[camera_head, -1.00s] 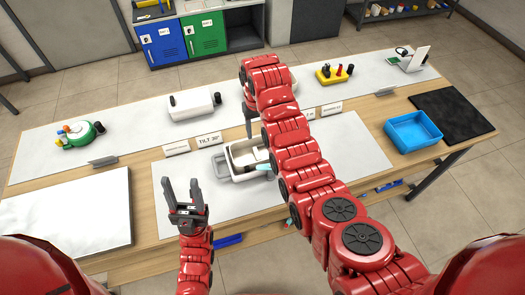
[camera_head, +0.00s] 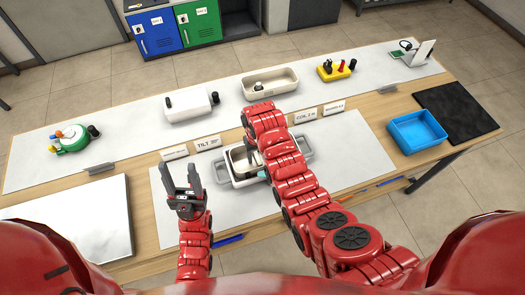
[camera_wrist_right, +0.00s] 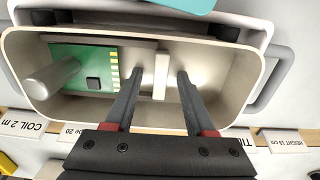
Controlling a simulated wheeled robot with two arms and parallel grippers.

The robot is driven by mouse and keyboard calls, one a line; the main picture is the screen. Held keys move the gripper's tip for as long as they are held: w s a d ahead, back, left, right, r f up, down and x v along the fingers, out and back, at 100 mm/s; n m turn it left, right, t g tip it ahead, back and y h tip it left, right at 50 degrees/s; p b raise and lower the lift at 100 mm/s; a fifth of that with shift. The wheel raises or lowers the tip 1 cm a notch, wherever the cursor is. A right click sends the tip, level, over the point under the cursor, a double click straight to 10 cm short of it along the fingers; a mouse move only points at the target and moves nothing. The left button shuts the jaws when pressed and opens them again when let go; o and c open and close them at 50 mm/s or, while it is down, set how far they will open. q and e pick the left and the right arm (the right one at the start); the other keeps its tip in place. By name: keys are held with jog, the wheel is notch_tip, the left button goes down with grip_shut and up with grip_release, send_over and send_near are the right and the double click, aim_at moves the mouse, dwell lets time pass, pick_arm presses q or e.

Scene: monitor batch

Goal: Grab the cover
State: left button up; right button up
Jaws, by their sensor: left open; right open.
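A beige shell (camera_wrist_right: 215,115) sits in a grey-handled fixture (camera_head: 305,146) at the middle of the table. In the right wrist view it is open upward and holds a green board (camera_wrist_right: 85,60), a grey cylinder (camera_wrist_right: 52,78) and a pale upright bar. My right gripper (camera_wrist_right: 158,76) is open, its fingers reaching over the shell on either side of the bar; contact cannot be told. In the head view my right arm partly hides the shell. I cannot tell for certain which part is the cover. My left gripper (camera_head: 181,178) is open and empty, left of the fixture.
Along the back stand a white box (camera_head: 192,106), a beige tray (camera_head: 285,78) and a yellow tool holder (camera_head: 338,70). A green device (camera_head: 72,140) is at left. A blue bin (camera_head: 415,132) and black mat (camera_head: 455,112) are at right. Small label cards stand behind the fixture.

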jog(key=shift+s+r, duration=0.2)
jog(key=shift+c, duration=0.2)
jog(key=shift+s+d+r, duration=0.1)
jog(key=shift+s+r, duration=0.05)
jog(key=shift+s, duration=0.05)
jog(key=shift+c, duration=2.4)
jog(key=shift+w, duration=0.1)
grip_shut()
